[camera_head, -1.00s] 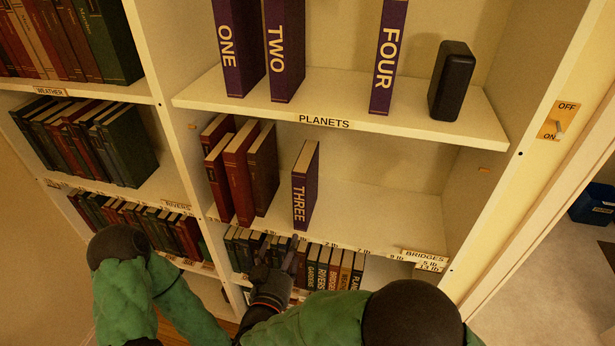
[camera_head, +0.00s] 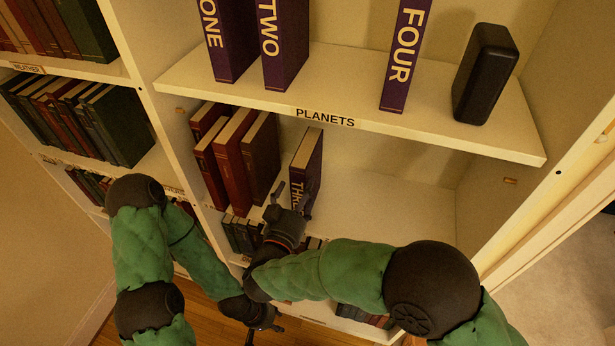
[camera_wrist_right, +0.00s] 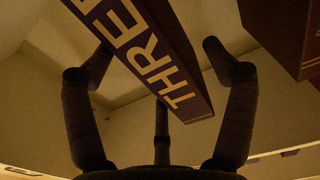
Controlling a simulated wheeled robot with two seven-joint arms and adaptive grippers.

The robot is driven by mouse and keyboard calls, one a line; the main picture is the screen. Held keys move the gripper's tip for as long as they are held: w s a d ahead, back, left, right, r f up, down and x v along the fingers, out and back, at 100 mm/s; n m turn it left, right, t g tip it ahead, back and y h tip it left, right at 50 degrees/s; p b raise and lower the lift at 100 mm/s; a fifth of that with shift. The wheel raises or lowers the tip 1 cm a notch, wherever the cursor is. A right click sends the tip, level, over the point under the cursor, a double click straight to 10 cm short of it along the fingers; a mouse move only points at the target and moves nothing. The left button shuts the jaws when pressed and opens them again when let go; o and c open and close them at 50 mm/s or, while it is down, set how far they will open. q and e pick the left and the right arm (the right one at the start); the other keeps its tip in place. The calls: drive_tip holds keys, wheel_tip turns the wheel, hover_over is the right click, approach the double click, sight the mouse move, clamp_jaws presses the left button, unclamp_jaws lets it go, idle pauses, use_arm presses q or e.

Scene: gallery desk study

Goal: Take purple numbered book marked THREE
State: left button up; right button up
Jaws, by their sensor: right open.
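The purple book marked THREE (camera_head: 304,165) stands upright on the shelf below the PLANETS shelf, spine facing out. My right gripper (camera_head: 290,202) is in front of its spine and hides the lower lettering. In the right wrist view the same book (camera_wrist_right: 150,52) lies between the spread fingers of the right gripper (camera_wrist_right: 150,66). The fingers are open, with gaps visible on both sides of the book. My left gripper (camera_head: 264,336) hangs low near the floor, away from the shelves; its finger state is unclear.
Dark red and brown books (camera_head: 230,160) stand just left of THREE. Bare shelf (camera_head: 385,205) lies to its right. Above, the PLANETS shelf (camera_head: 420,130) holds purple books ONE (camera_head: 220,45), TWO (camera_head: 281,45), FOUR (camera_head: 403,55) and a black speaker-like box (camera_head: 485,75).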

drive_tip(key=shift+r+x, duration=0.1)
drive_tip(key=shift+x, duration=1.45)
drive_tip(key=shift+r+x, duration=0.15)
drive_tip(key=shift+x, duration=1.35)
drive_tip(key=shift+d, duration=0.15)
drive_tip(key=shift+s, duration=0.1)
drive_tip(key=c, duration=1.7)
drive_tip(key=shift+r, duration=0.2)
clamp_jaws()
